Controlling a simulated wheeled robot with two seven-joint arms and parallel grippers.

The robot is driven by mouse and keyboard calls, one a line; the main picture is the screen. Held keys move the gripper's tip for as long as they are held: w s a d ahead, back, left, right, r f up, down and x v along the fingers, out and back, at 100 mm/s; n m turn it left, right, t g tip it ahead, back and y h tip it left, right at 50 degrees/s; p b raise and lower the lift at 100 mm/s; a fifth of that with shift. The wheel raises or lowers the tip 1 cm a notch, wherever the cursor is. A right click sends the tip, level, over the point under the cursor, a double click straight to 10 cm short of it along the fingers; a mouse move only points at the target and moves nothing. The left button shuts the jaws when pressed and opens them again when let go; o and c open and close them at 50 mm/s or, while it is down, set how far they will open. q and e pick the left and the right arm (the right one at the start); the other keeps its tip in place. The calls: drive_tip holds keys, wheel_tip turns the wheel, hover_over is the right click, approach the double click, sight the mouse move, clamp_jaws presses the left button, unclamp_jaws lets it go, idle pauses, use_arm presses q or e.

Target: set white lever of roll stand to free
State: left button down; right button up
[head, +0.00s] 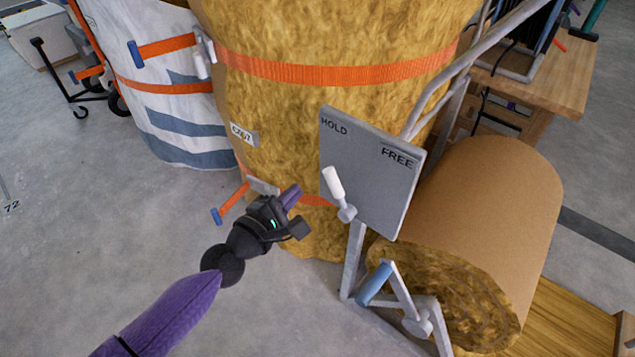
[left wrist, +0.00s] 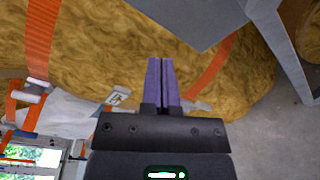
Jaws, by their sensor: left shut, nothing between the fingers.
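The white lever (head: 334,184) of the roll stand stands in front of a grey plate (head: 372,165) marked HOLD at its upper left and FREE at its upper right. The lever tilts up and to the left, toward the HOLD side. My left gripper (head: 291,197) is shut and empty, to the left of the lever and apart from it. In the left wrist view its purple fingers (left wrist: 161,82) are together, with the grey plate's corner (left wrist: 195,22) above them. The lever cannot be made out in the left wrist view. My right gripper is not in view.
A large strapped fibrous roll (head: 320,90) stands behind the plate. A brown paper-covered roll (head: 495,215) lies right of it, with a blue-handled crank (head: 375,284) in front. A wooden bench (head: 550,75) stands at the back right. The floor (head: 110,230) at left is clear.

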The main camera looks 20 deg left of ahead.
sight(320, 169)
use_arm(q)
drive_tip(key=x, duration=0.4)
drive_tip(key=shift+w+d+r, duration=0.25)
drive_tip(key=shift+d+r, duration=0.15)
drive_tip(key=shift+s+d+r+p, duration=0.3)
drive_tip(key=shift+s+d+p, duration=0.1)
drive_tip(key=shift+d+p, duration=0.25)
drive_tip(key=shift+s+d+r+p, duration=0.3)
drive_tip(key=shift+s+d+p, duration=0.2)
drive_tip(key=shift+p, duration=0.1)
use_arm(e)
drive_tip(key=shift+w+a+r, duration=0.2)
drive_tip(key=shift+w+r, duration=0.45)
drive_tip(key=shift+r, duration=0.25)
